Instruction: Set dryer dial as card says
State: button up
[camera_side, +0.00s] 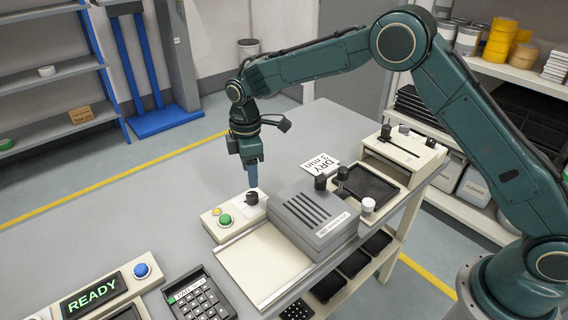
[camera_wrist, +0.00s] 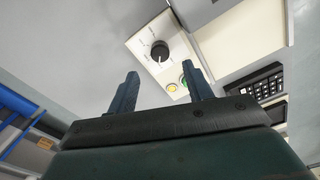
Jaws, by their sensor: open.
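The dryer dial (camera_side: 252,198) is a black round knob on a cream control box (camera_side: 226,208). In the wrist view the dial (camera_wrist: 160,50) lies just beyond my fingertips, with small marks around it too small to read. A white card (camera_side: 320,163) behind the grey dryer (camera_side: 313,213) reads "DRY 3 min". My gripper (camera_side: 252,185) points down right over the dial. In the wrist view my gripper (camera_wrist: 160,69) is open, its two fingers apart and nothing between them. I cannot tell whether a finger touches the knob.
A green button (camera_side: 225,220) and a yellow one (camera_side: 217,211) sit beside the dial. A "READY" display (camera_side: 92,296), blue button (camera_side: 142,270) and keypad (camera_side: 199,298) stand at the front. The grey table (camera_side: 120,225) is clear to the left.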

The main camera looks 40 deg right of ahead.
aim_at(252, 194)
jog(key=shift+f, duration=3.45)
jog(key=c, duration=1)
